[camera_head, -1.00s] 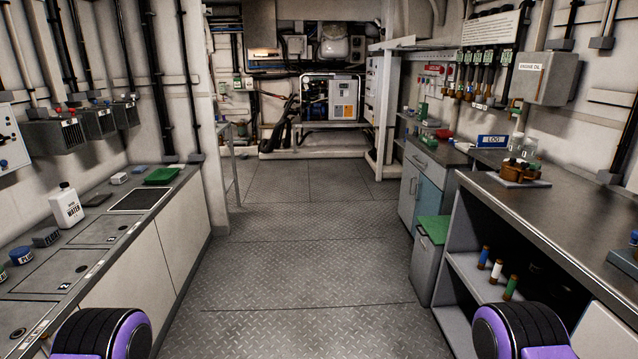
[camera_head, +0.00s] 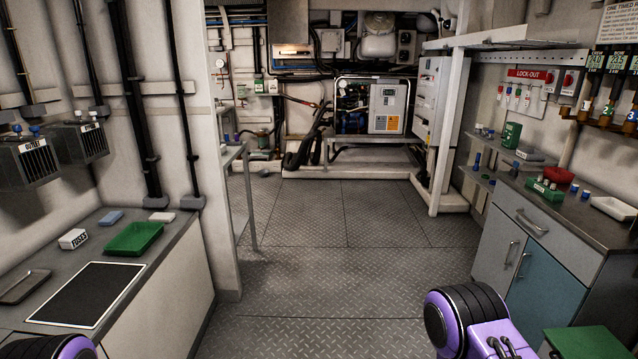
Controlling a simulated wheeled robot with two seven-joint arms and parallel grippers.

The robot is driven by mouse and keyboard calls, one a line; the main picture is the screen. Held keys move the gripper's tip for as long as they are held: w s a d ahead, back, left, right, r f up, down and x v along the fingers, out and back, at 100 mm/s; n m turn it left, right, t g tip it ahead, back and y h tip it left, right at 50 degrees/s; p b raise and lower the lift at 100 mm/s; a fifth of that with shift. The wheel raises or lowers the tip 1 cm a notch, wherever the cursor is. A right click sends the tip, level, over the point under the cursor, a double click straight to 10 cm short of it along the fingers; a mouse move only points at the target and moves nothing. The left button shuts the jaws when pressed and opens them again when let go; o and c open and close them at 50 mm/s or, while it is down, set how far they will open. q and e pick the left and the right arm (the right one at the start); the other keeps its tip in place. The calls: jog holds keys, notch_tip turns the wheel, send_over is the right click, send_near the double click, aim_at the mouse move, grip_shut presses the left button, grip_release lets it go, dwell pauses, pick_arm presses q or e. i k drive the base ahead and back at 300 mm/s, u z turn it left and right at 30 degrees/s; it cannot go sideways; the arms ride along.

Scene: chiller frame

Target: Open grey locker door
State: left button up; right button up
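A low cabinet stands at the right under a worktop. Its grey door (camera_head: 490,247) has a vertical handle (camera_head: 511,253) near its right edge and looks shut. Beside it is a blue door (camera_head: 548,288) with its own handle (camera_head: 523,266), also shut. A drawer (camera_head: 534,221) with a bar handle sits above the doors. Only purple and black parts of my two arms show at the bottom edge, a small piece at the left and a larger one at the right. Neither of my grippers is in view.
The plate floor (camera_head: 330,270) ahead is clear. A bench (camera_head: 170,252) with a green tray (camera_head: 134,238) runs along the left. A thin metal frame (camera_head: 247,200) stands beyond it. A green-topped bin (camera_head: 584,342) is at the lower right. A white post (camera_head: 445,130) stands farther back.

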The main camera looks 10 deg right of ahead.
aim_at(504, 242)
jog(key=z, duration=0.2)
jog(key=i, duration=1.7)
jog(key=z, duration=1.1)
jog(key=i, duration=0.95)
jog(key=z, duration=1.6)
jog(key=i, duration=0.65)
jog(key=z, duration=0.35)
